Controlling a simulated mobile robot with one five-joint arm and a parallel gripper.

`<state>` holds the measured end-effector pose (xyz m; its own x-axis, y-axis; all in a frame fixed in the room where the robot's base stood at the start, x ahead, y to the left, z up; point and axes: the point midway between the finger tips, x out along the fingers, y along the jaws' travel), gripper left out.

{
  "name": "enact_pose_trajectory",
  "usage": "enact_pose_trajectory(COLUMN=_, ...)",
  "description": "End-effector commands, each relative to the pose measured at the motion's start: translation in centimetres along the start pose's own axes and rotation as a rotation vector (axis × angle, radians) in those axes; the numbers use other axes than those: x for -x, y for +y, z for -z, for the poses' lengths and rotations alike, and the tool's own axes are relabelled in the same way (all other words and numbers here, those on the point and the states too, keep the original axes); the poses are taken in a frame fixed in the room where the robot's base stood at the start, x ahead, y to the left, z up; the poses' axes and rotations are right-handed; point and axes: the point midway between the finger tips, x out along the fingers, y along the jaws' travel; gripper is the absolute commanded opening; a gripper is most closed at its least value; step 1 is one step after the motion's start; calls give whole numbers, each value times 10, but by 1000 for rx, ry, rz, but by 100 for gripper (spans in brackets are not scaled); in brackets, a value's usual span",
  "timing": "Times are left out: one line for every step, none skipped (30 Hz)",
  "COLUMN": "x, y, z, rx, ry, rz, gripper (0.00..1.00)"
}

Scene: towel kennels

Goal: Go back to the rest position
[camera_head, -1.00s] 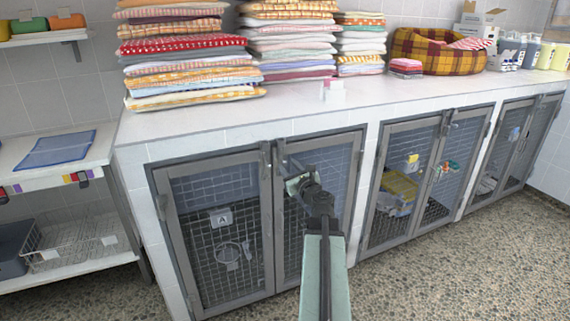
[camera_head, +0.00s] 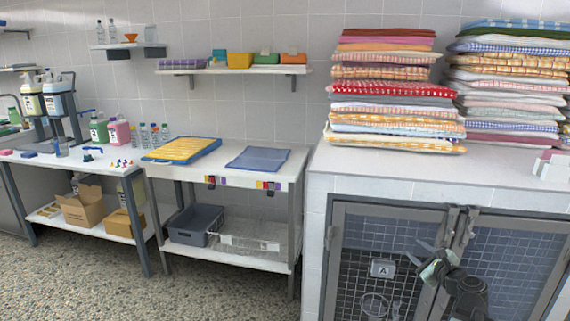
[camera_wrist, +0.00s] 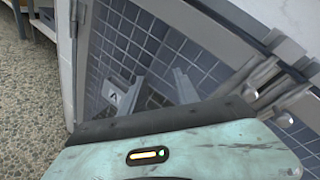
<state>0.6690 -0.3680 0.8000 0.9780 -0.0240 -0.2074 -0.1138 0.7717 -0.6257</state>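My gripper (camera_head: 428,257) is at the lower right in the head view, in front of the closed mesh doors of the nearest kennel (camera_head: 380,255). Its two fingers also show in the wrist view (camera_wrist: 158,85), apart, with nothing held between them. Behind them are the mesh door and a tag marked A (camera_head: 383,268). The door handles (camera_wrist: 265,80) are to the right of the fingers in the wrist view. I cannot tell whether the gripper touches the door. Much of my arm is outside the head view.
Stacks of folded towels (camera_head: 393,100) stand on the white counter (camera_head: 420,180) above the kennel. Speckled floor (camera_head: 200,295) is open in front.

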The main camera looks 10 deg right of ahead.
Motion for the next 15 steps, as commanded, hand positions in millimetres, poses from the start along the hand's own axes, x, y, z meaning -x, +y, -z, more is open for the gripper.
enact_pose_trajectory(x=-15, y=37, z=-17, rx=120, ry=-11, rz=-98, gripper=37)
enact_pose_trajectory(x=-22, y=61, z=-26, rx=205, ry=-19, rz=-163, gripper=37)
enact_pose_trajectory(x=-30, y=94, z=-37, rx=323, ry=-34, rz=-254, gripper=37)
enact_pose_trajectory(x=-35, y=120, z=-45, rx=414, ry=-48, rz=-323, gripper=37)
enact_pose_trajectory(x=-38, y=146, z=-52, rx=509, ry=-64, rz=-394, gripper=37)
enact_pose_trajectory(x=-40, y=180, z=-60, rx=638, ry=-91, rz=-491, gripper=37)
enact_pose_trajectory(x=-39, y=206, z=-65, rx=735, ry=-113, rz=-565, gripper=37)
enact_pose_trajectory(x=-37, y=230, z=-69, rx=834, ry=-138, rz=-638, gripper=37)
enact_pose_trajectory(x=-33, y=261, z=-74, rx=962, ry=-174, rz=-734, gripper=37)
enact_pose_trajectory(x=-28, y=282, z=-76, rx=1056, ry=-204, rz=-804, gripper=37)
enact_pose_trajectory(x=-22, y=301, z=-78, rx=1147, ry=-233, rz=-874, gripper=37)
enact_pose_trajectory(x=-14, y=325, z=-79, rx=1266, ry=-275, rz=-965, gripper=37)
enact_pose_trajectory(x=-7, y=341, z=-79, rx=1353, ry=-309, rz=-1033, gripper=37)
enact_pose_trajectory(x=1, y=354, z=-79, rx=1434, ry=-340, rz=-1098, gripper=37)
enact_pose_trajectory(x=10, y=370, z=-79, rx=1534, ry=-383, rz=-1178, gripper=37)
